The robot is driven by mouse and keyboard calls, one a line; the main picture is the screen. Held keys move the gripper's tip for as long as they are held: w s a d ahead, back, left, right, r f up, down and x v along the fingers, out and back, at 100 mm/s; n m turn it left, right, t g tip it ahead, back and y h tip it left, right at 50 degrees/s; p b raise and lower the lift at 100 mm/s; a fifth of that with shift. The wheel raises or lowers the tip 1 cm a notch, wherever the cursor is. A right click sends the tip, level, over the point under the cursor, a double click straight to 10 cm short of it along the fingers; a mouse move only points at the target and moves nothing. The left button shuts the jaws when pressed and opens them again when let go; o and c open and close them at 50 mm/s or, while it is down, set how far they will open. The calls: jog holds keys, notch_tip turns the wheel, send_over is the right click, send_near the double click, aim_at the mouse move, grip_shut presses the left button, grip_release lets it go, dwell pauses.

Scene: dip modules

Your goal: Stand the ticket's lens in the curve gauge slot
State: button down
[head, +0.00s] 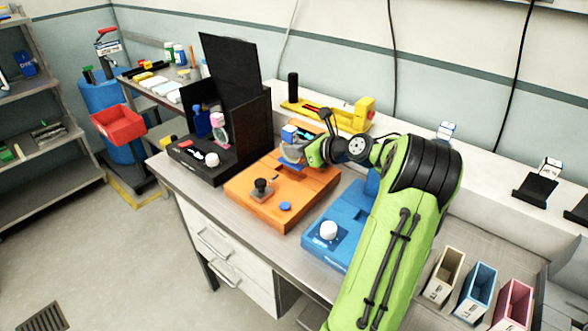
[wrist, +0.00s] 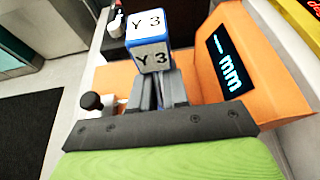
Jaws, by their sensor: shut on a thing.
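My gripper (wrist: 158,88) is shut on a blue-and-white block marked Y 3 (wrist: 150,40). The block also shows in the head view (head: 289,133), above the orange device (head: 315,187). A greyish piece shows just under the block in the head view; I cannot tell whether it is the lens or part of my fingers. The orange device's dark display shows dashes and "mm" in the wrist view (wrist: 224,60). A blue part (head: 290,166) lies on the device below my gripper. I cannot make out the slot, or whether the held piece touches the device. No readable ticket shows.
A blue device with a white knob (head: 328,230) stands close on the right, partly behind my arm. A black unit (head: 240,125) stands on the left. A yellow device (head: 330,110) is behind. Beige, blue and pink bins (head: 515,300) stand at the right.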

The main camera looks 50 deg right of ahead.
aim_at(295, 163)
notch_tip(295, 163, down, 5)
jog(key=shift+w+d+f+b, duration=0.1)
jog(key=shift+w+b, duration=0.05)
jog(key=shift+b, duration=0.8)
jog(key=c, duration=1.1)
grip_release()
